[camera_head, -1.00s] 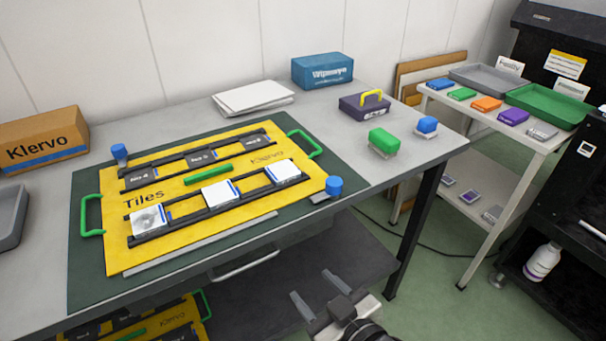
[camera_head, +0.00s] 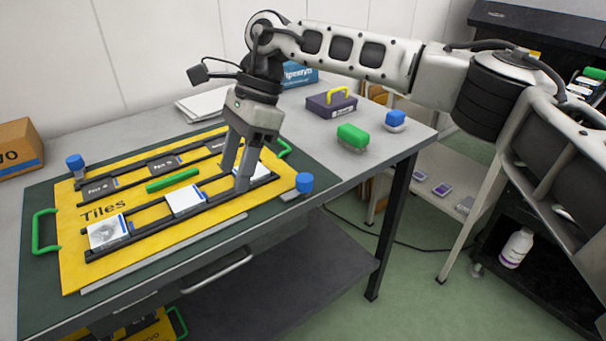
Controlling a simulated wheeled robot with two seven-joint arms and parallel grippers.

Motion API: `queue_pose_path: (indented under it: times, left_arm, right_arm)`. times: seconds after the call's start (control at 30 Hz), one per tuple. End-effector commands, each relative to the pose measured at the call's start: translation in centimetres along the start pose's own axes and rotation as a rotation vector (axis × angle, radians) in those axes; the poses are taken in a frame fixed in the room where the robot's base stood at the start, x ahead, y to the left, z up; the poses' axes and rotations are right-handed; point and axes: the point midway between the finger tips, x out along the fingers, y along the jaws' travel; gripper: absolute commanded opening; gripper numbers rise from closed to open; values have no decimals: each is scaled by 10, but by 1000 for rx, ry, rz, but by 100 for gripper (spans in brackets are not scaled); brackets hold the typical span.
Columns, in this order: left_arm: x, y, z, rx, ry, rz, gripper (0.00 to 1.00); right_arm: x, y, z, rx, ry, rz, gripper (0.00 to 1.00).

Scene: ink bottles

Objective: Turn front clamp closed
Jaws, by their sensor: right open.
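A yellow board (camera_head: 70,275) marked "Tiles" lies on a dark green mat (camera_head: 38,310) on the table. A blue clamp knob (camera_head: 304,182) stands at the board's front right corner. Another blue knob (camera_head: 75,163) stands at its back left corner. My right gripper (camera_head: 236,181) is open and points down over the front rail, left of the front knob and apart from it. Its fingers partly hide the right white tile (camera_head: 262,173). Two more white tiles, the middle one (camera_head: 186,200) and the left one (camera_head: 108,231), sit in the front rail. My left gripper is out of view.
Green handles (camera_head: 44,232) stick up at the board's ends. A green stamp-like block (camera_head: 352,136), a blue one (camera_head: 395,120) and a purple box (camera_head: 331,103) stand at the table's right. My right arm crosses above them and hides part of the back.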

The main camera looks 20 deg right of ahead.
Motion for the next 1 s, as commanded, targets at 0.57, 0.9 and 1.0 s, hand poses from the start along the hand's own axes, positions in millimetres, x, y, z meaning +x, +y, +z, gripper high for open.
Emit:
queue_pose_path:
  times: [0.57,0.9,1.0]
  left_arm:
    - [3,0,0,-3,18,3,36]
    - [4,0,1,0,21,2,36]
    - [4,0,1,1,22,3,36]
  right_arm:
    - [-107,-3,-90,24,441,-110,52]
    - [-40,-11,-120,24,440,-110,52]
    - [-23,-13,-128,24,440,-110,52]
